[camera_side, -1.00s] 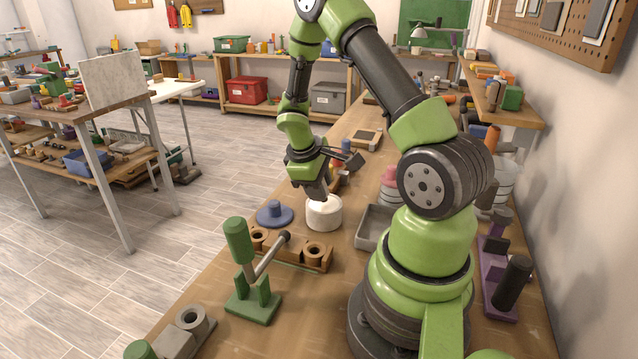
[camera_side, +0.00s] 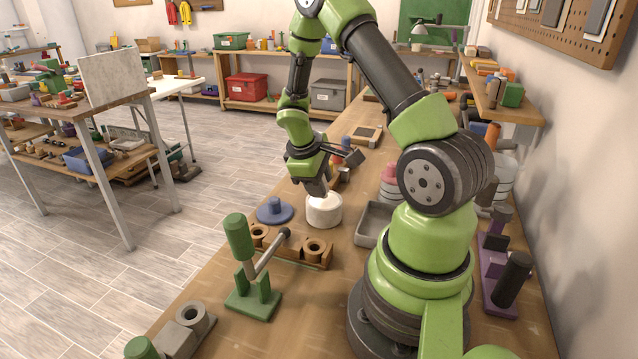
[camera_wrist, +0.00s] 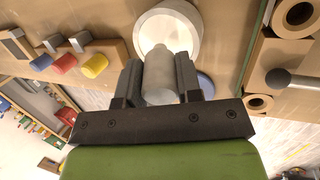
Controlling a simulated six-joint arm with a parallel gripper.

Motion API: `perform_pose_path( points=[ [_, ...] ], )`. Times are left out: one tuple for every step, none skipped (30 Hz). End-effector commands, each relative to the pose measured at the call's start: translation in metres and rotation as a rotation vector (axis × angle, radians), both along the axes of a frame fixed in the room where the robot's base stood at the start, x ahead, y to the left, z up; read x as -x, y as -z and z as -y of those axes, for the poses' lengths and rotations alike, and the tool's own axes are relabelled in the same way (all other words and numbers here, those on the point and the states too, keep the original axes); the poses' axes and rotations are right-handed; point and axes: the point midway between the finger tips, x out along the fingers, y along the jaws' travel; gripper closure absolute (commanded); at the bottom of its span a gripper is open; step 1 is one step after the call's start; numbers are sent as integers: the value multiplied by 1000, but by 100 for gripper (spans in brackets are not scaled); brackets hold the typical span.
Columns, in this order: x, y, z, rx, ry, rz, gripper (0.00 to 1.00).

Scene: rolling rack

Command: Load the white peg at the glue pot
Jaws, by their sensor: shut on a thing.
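My gripper (camera_side: 317,188) is shut on the white peg (camera_wrist: 160,80), which sits between the two grey fingers in the wrist view. In that view my gripper (camera_wrist: 158,72) points at the white glue pot (camera_wrist: 190,20), with the peg's far end overlapping the pot's round top. In the side view the glue pot (camera_side: 324,214) stands on the bench just below my fingertips. The peg is largely hidden there behind the fingers and pot rim, so I cannot tell whether its tip touches the glue.
A blue disc with a knob (camera_side: 274,211) lies left of the pot. A brown block with round sockets (camera_side: 314,252) and a green lever clamp (camera_side: 252,293) stand in front. A grey tray (camera_side: 374,226) is to the right. Coloured pegs (camera_wrist: 66,63) show in the wrist view.

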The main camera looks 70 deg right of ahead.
Motion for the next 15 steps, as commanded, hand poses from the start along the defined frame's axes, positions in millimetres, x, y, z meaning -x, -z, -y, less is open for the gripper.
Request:
perform_pose_path(
  points=[
    [0,-5,1,3,1,2,91],
    [-1,-8,0,3,1,2,91],
    [0,-11,0,3,0,3,91],
    [-1,-14,0,3,0,3,91],
    [0,-16,0,2,2,4,91],
    [0,-19,0,1,0,3,91],
    [0,-22,0,2,1,3,91],
    [-1,-25,0,2,1,3,91],
    [0,-28,0,3,1,2,91],
    [0,-31,1,3,0,3,91],
    [0,-33,0,3,0,3,91],
    [0,-36,0,2,1,3,91],
    [0,-39,0,2,0,2,91],
    [0,-42,0,2,0,3,91],
    [0,-45,0,1,0,3,91]
  ],
)
